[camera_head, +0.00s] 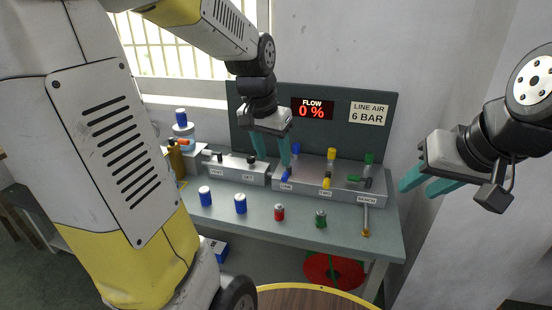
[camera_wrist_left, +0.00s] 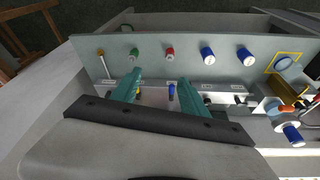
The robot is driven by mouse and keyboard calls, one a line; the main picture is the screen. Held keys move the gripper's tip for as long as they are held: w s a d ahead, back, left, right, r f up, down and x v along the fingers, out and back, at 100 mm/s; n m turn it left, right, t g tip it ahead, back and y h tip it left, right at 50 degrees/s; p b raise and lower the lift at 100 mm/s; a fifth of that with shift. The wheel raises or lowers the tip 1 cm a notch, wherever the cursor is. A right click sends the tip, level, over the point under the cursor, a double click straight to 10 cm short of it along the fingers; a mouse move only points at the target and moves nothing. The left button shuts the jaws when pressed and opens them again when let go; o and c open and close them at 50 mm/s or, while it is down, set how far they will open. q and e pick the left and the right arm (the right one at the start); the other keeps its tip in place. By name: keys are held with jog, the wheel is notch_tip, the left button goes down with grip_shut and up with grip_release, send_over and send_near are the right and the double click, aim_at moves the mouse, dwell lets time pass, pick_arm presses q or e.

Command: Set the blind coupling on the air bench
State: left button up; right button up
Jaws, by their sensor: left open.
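The air bench (camera_head: 225,222) is a grey-green table with a back panel. Small couplings stand upright near its front: two white-and-blue ones (camera_head: 240,204) and (camera_head: 205,196), a red one (camera_head: 279,212) and a green one (camera_head: 320,218). I cannot tell which is the blind coupling. My left gripper (camera_head: 271,153) is open and empty, above the grey manifold (camera_head: 345,191), behind the row of couplings. In the left wrist view its fingers (camera_wrist_left: 159,90) straddle, in the picture, a small blue lever (camera_wrist_left: 171,92). My right gripper (camera_head: 425,184) is open and empty, at the right of the bench.
The manifold carries blue (camera_head: 297,148), yellow (camera_head: 331,153) and green (camera_head: 369,158) fittings with levers below them. The flow display (camera_head: 312,108) reads 0 %. A yellow-ended tool (camera_head: 366,220) lies at the bench's right. A red reel (camera_head: 333,270) sits underneath. Bottles and blue-capped items crowd the left end.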

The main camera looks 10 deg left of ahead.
pick_arm(q)
jog(key=s+d+r+n+t+h, duration=0.1)
jog(key=s+r, duration=0.4)
jog(key=s, duration=0.8)
jog(key=shift+d+n+t, duration=0.2)
jog(key=shift+n+t, duration=0.6)
jog(key=shift+t, duration=0.2)
